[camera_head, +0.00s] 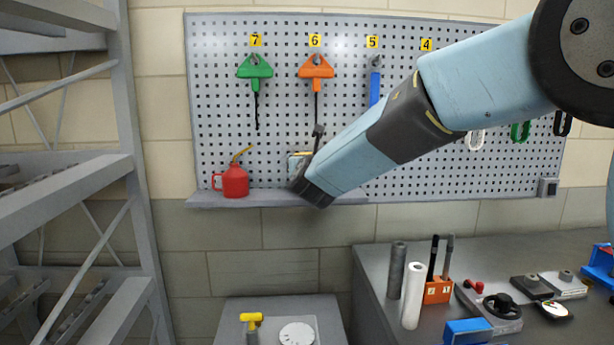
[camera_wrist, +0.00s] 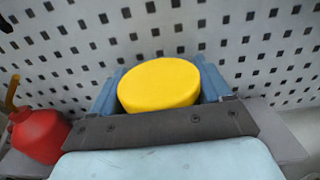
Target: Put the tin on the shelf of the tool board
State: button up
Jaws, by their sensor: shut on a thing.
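The tin shows in the wrist view as a round yellow lid (camera_wrist: 160,85) between the two blue-grey fingers of my gripper (camera_wrist: 160,92). My gripper is shut on it. In the head view my gripper (camera_head: 300,175) is in front of the tool board (camera_head: 340,120), at about the height of its shelf (camera_head: 265,197). A small pale part of the tin (camera_head: 297,165) shows there; my wrist hides most of it. I cannot tell whether the tin touches the shelf.
A red oil can (camera_head: 232,181) stands on the shelf left of my gripper; it also shows in the wrist view (camera_wrist: 38,135). Green (camera_head: 255,68) and orange (camera_head: 316,68) tools hang above. A rack (camera_head: 130,160) stands at left, a cluttered bench (camera_head: 380,270) at lower right.

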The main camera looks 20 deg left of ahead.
jog(key=shift+w+a+f, duration=0.2)
jog(key=shift+a+f, duration=0.25)
jog(key=shift+f, duration=1.6)
jog(key=o, duration=1.2)
